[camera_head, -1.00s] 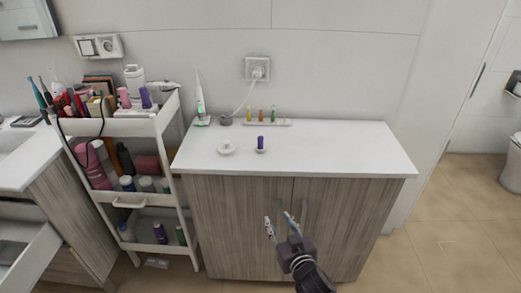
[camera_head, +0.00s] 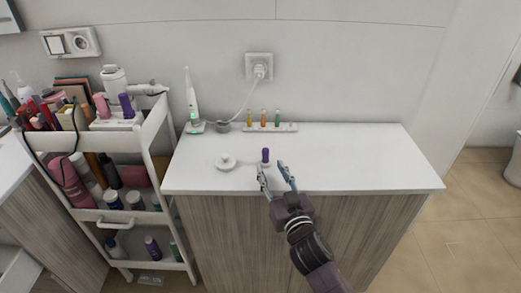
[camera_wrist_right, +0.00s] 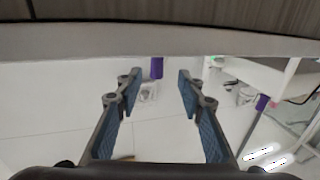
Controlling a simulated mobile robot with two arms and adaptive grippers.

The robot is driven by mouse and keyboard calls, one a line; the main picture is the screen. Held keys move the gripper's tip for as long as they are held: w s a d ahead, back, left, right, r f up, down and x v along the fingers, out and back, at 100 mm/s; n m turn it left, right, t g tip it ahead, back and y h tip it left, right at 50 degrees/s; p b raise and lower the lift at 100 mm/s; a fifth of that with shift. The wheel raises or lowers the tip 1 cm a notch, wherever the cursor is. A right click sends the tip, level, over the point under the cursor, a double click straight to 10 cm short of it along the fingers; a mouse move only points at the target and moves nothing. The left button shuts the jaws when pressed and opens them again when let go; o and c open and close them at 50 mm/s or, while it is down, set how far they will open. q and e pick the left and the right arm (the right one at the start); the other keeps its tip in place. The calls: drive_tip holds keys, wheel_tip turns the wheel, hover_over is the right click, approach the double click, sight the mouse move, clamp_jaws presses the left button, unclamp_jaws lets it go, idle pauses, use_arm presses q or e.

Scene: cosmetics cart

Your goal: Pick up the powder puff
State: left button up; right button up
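A small round white piece with a raised middle (camera_head: 226,161) lies on the white countertop (camera_head: 345,160); it is probably the powder puff, but it is too small to be sure. A purple upright cylinder (camera_head: 265,155) stands to its right on a small pale base. My right gripper (camera_head: 274,170) is open and empty at the counter's front edge, just in front of the purple cylinder and right of the white piece. In the right wrist view the open fingers (camera_wrist_right: 158,85) flank the purple cylinder (camera_wrist_right: 157,67), which is beyond them. My left gripper is not in view.
An electric toothbrush (camera_head: 191,103) and a rack of small coloured bottles (camera_head: 270,127) stand at the back of the counter. A cord runs to the wall socket (camera_head: 259,67). A full white cart (camera_head: 150,125) stands left. The counter's right side is clear.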

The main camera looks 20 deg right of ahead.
sight(267, 156)
drive_tip(key=shift+w, duration=0.45)
drive_tip(key=shift+w+r, duration=0.1)
drive_tip(key=shift+w, duration=0.15)
drive_tip(key=shift+w+d+r+p, duration=0.15)
drive_tip(key=shift+w+p, duration=0.1)
drive_tip(key=shift+w, duration=0.2)
drive_tip(key=shift+w+a+r+p, duration=0.1)
drive_tip(key=shift+w+p, duration=0.1)
drive_tip(key=shift+w, duration=0.25)
drive_tip(key=w, duration=0.4)
drive_tip(key=shift+d+f, duration=0.15)
drive_tip(key=shift+f, duration=0.05)
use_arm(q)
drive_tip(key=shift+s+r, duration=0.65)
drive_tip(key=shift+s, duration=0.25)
use_arm(e)
clamp_jaws()
